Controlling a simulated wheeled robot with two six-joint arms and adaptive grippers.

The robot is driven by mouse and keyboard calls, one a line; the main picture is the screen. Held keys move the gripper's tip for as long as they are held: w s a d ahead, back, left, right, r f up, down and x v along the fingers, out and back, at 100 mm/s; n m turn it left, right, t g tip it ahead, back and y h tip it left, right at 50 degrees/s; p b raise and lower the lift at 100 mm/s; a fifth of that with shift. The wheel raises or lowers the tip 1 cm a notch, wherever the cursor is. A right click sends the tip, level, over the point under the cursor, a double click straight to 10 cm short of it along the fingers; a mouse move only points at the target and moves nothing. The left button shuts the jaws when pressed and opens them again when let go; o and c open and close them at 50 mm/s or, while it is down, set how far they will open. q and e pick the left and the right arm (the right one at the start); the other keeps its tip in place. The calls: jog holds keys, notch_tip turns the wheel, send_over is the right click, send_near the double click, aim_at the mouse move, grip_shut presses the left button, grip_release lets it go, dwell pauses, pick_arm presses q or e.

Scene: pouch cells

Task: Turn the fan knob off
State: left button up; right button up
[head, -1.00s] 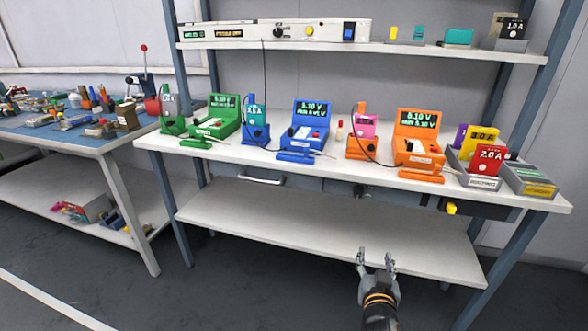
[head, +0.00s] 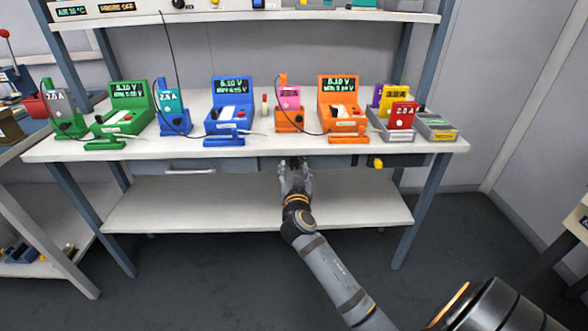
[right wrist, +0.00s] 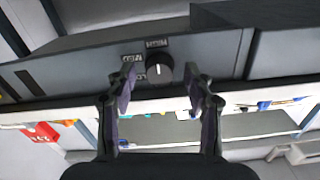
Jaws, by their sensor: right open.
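The fan knob (right wrist: 159,68) is a round dark knob with a light pointer mark, on the grey front panel (right wrist: 210,52) under the bench top. Small white labels, seen upside down, stand around it; I cannot read its setting for sure. My right gripper (right wrist: 161,76) is open, one finger on each side of the knob in the right wrist view. The fingers look close to it; I cannot tell contact. In the head view my right gripper (head: 295,172) reaches the bench's front edge and largely hides the knob. My left gripper is not in view.
The bench top (head: 245,153) carries green, blue and orange testers (head: 343,98) and pouch cells in holders. A yellow part (head: 376,162) sits under the front edge, right of my gripper. A drawer handle (head: 190,170) is on the left. The lower shelf (head: 160,205) is bare.

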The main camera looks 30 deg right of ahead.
jog(key=shift+w+d, duration=0.1)
jog(key=shift+w, duration=0.1)
jog(key=shift+c, duration=0.4)
grip_shut()
